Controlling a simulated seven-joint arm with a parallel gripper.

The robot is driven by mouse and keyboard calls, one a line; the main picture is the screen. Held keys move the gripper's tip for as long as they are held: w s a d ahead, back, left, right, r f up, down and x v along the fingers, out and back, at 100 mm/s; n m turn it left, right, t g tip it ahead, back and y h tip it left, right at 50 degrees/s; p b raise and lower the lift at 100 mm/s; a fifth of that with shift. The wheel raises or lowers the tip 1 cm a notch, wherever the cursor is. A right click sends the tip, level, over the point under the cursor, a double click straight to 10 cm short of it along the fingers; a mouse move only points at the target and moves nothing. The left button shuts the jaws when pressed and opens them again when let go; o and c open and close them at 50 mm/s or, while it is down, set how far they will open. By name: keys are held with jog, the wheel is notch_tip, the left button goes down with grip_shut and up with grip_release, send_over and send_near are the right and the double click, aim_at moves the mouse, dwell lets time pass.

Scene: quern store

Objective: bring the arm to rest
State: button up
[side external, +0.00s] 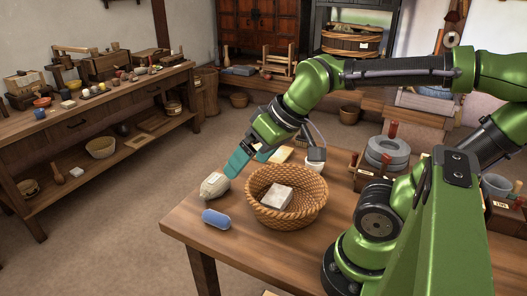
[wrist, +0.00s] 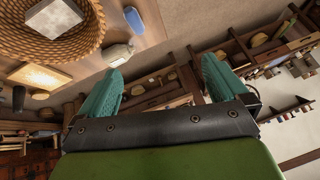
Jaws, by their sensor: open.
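My green arm reaches in from the right in the side view. My gripper (side external: 248,158), with teal fingers, is above the table near its left edge, beside the basket. In the wrist view my gripper (wrist: 158,82) shows its two teal fingers wide apart with nothing between them. A woven basket (side external: 313,213) stands on the wooden table (side external: 262,255) and holds a pale block (side external: 276,197). The basket (wrist: 22,45) and block (wrist: 53,18) also show at the wrist view's upper left.
A whitish sack-like object (side external: 214,186) lies below my fingertips; contact is unclear. A blue rounded bar (side external: 216,218) lies in front of it. Grey round stones (side external: 387,152) stand at the table's right. A cluttered bench (side external: 90,100) is across open floor (side external: 110,245).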

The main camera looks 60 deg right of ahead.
jog(key=shift+s+a+r+m+t, duration=0.1)
jog(key=shift+s+m+t, duration=0.1)
jog(key=shift+s+m, duration=0.3)
jog(key=shift+s+a+m+t, duration=0.1)
jog(key=shift+s+m+t, duration=0.1)
jog(key=shift+m, duration=0.5)
dwell(0.4)
